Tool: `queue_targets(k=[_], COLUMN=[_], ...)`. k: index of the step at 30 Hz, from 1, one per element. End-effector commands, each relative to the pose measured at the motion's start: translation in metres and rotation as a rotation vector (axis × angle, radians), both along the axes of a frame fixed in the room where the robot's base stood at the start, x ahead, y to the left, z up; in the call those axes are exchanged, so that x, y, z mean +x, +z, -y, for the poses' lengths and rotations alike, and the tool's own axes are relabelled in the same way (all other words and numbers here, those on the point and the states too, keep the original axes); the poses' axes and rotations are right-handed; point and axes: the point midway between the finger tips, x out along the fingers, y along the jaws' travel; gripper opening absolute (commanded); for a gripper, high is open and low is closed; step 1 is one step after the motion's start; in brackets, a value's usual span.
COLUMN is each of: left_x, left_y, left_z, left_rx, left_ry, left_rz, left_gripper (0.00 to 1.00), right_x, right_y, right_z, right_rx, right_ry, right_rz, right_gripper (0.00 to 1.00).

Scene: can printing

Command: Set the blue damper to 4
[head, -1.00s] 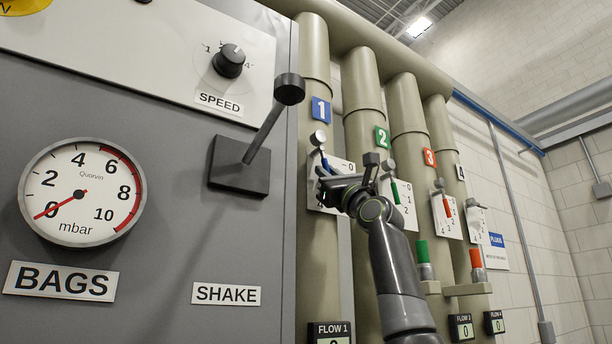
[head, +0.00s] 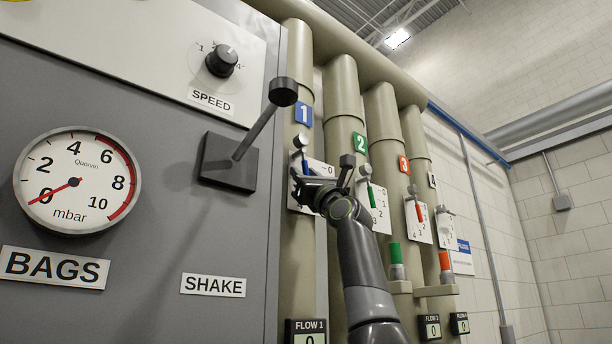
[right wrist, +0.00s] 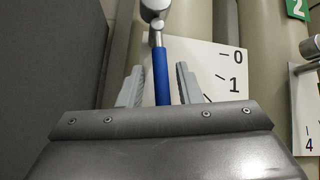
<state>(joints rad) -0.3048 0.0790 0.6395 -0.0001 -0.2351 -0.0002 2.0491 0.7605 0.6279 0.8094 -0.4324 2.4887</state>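The blue damper is a lever with a blue shaft and a silver knob, on the pipe with the blue 1 sign (head: 304,113). Its knob (head: 300,141) shows above my right gripper (head: 305,180) in the head view. In the right wrist view the blue shaft (right wrist: 161,72) stands upright between the two grey fingers of my right gripper (right wrist: 160,88), with gaps on both sides. The fingers are open. The white scale plate (right wrist: 213,65) behind shows 0 and 1; its lower numbers are hidden. My left gripper is out of view.
Green (head: 371,194) and red (head: 418,212) damper levers stand on the pipes to the right. A grey panel with a large shake lever (head: 271,118) and a pressure gauge (head: 77,181) stands close on the left.

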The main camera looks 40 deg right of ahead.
Motion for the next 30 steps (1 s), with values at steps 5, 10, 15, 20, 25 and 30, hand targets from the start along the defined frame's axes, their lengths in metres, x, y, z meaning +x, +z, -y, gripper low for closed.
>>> queue_targets(k=[5, 10, 15, 20, 25, 30], left_x=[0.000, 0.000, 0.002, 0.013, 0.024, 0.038], left_y=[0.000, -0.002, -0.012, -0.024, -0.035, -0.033], left_z=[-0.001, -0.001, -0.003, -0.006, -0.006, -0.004], left_rx=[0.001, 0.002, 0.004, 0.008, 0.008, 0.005], left_ry=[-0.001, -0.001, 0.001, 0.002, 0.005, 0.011], left_rz=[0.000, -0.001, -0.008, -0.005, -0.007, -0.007], left_gripper=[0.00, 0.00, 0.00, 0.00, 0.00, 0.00], right_x=[0.000, -0.001, -0.007, -0.019, -0.034, -0.045], right_y=[0.000, -0.001, -0.011, -0.025, -0.041, -0.048], right_z=[0.000, 0.000, 0.000, 0.000, 0.001, 0.000], right_rx=[-0.001, -0.001, -0.003, -0.002, -0.003, -0.002], right_ry=[-0.001, -0.002, -0.003, -0.003, -0.004, -0.003], right_rz=[0.000, 0.001, 0.002, 0.002, 0.003, 0.002], right_gripper=[0.35, 0.35, 0.35, 0.35, 0.35, 0.35])
